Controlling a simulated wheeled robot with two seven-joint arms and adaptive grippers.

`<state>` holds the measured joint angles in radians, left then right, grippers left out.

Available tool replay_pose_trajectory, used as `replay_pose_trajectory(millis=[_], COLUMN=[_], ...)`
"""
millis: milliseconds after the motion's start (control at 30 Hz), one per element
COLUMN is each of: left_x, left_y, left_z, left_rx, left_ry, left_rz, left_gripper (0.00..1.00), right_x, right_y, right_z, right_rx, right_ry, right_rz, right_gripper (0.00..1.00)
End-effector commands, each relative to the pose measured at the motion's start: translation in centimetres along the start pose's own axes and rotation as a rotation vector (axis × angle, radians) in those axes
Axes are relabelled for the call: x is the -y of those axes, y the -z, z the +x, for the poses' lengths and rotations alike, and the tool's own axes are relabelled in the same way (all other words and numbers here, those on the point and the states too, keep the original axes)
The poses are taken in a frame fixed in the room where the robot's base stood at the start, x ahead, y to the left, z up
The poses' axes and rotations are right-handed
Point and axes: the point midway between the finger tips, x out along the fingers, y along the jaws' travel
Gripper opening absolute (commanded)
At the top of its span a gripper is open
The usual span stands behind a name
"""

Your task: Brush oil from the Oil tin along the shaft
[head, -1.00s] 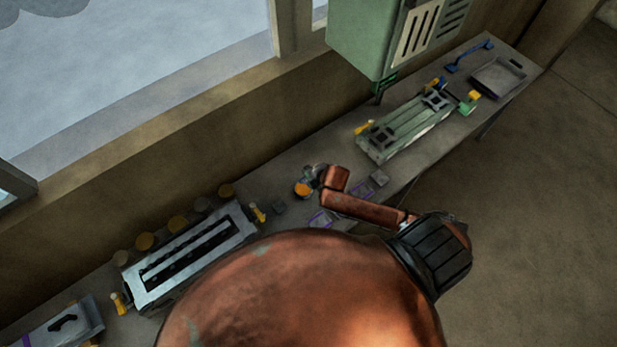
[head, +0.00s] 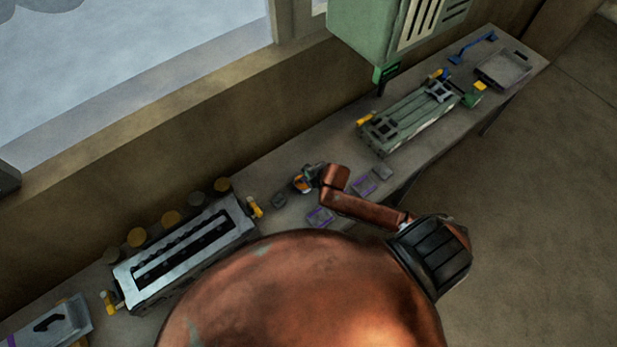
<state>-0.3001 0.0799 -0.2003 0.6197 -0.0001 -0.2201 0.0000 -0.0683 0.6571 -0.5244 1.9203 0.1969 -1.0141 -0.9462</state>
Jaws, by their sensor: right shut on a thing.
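My right gripper (head: 313,175) is small and grey at the end of my copper-coloured arm, over the middle of the bench. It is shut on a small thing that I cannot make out. A small orange thing (head: 300,184) shows right at its tips; I cannot tell whether it is held or stands below. Several round tins (head: 171,218), some with yellow-orange tops, stand along the back of the bench at left; I cannot tell which is the Oil tin. No brush or shaft shows clearly. My left gripper is not in view.
A long grey block (head: 185,250) with dark slots lies at left. A green ribbed unit (head: 408,118) lies at right, beneath a green cabinet (head: 368,30). A grey tray (head: 503,69) and a blue tool (head: 472,48) are at the far end. Purple-edged pads (head: 320,217) lie near my arm.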

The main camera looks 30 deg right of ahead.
Motion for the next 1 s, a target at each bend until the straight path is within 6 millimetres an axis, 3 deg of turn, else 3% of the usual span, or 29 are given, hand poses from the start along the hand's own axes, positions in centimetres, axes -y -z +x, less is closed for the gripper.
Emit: replay_pose_trajectory(millis=[1000], left_x=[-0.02], left_y=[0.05], left_z=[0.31], left_rx=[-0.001], left_ry=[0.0], left_rz=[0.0], left_gripper=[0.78], right_x=[0.3], right_y=[0.02], right_z=[0.59], right_rx=[0.0], right_ry=[-0.002], right_rz=[0.0], right_gripper=[0.0])
